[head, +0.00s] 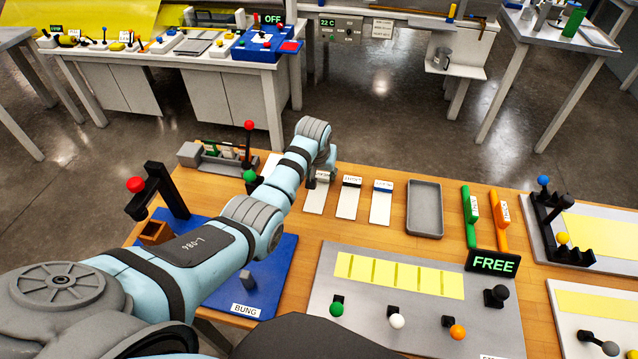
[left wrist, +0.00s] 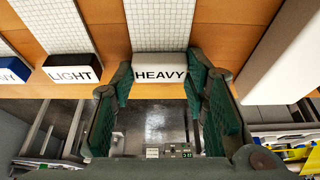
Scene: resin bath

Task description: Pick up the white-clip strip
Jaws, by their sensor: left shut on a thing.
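The white-clip strip is a pale meshed strip (head: 315,199) with a white clip marked HEAVY (left wrist: 160,72). In the head view it lies on the wooden bench, leftmost of three similar strips, its clip end largely hidden by my left gripper (head: 325,172). In the left wrist view the green-padded fingers (left wrist: 163,82) stand on either side of the clip, shut on it. The strip seems level with the bench; I cannot tell any lift. My right gripper is not in view.
To its right lie the black-clip strip (head: 348,199), the blue-clip strip (head: 381,205) and a grey tray (head: 424,232). A red-knobbed stand (head: 160,192) and blue mat (head: 275,270) are by my left arm. A grey board (head: 335,295) with colored knobs lies in front.

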